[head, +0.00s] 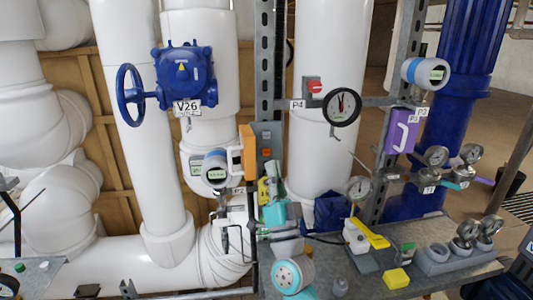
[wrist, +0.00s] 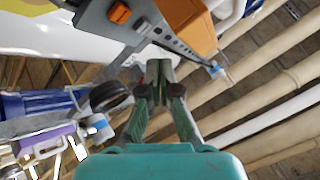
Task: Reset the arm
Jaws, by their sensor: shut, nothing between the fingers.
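My gripper (wrist: 158,72) shows in the wrist view with its two dark green fingers together at the tips. Nothing is between them. In the head view my arm rises from the lower middle, with a white and teal joint low down and the gripper (head: 272,188) above it. The gripper is in front of the grey switch box (head: 267,140) and beside the orange panel (head: 248,152). In the wrist view the grey box and orange panel (wrist: 188,18) lie beyond the fingertips. I cannot tell how far off they are.
A workbench (head: 330,275) spans the lower right, with a yellow-handled tool (head: 370,234), a yellow block (head: 396,278) and a grey gauge holder (head: 440,258). White pipes fill the left.

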